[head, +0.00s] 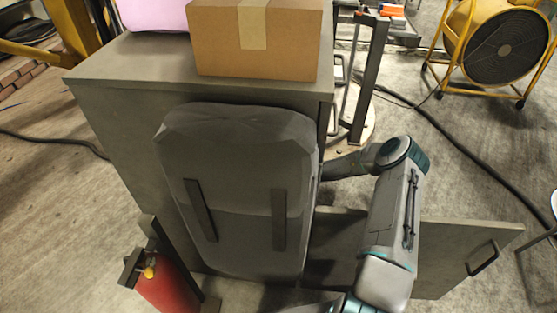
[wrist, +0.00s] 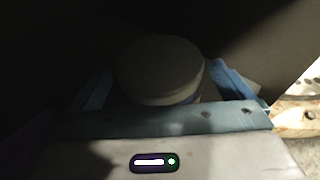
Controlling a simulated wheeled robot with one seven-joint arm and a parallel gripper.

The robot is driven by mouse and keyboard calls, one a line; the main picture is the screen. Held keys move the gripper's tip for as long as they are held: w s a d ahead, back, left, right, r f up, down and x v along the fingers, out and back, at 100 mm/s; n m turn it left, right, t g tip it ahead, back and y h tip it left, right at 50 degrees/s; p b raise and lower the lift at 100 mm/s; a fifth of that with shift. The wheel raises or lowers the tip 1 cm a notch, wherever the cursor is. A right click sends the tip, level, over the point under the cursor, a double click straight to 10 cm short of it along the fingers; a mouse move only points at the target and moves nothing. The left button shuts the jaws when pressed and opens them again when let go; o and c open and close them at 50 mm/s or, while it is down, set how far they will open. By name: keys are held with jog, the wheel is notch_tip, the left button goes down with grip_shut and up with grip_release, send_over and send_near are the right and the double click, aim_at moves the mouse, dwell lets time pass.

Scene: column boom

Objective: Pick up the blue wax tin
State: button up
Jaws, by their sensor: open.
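In the wrist view a round, lidded tin (wrist: 158,62) sits in deep shadow. Its top looks dull grey-beige, and I cannot tell whether it is blue. My gripper (wrist: 166,76) is open, with one bluish finger on each side of the tin. I cannot tell whether either finger touches it. The tin's lower part is mostly hidden by the gripper. In the head view my arm reaches down at the right beside the cabinet, and both the gripper and the tin are hidden.
A grey cabinet (head: 110,95) stands ahead, with an open door panel (head: 450,255) with a handle at right. A cardboard box (head: 258,45) and a pink object (head: 155,12) sit on top. A red cylinder (head: 165,290) is at lower left. A yellow fan (head: 500,45) stands far right.

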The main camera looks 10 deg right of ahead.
jog(key=shift+x, duration=0.9)
jog(key=c, duration=1.3)
jog(key=shift+r, duration=0.1)
jog(key=shift+c, duration=0.2)
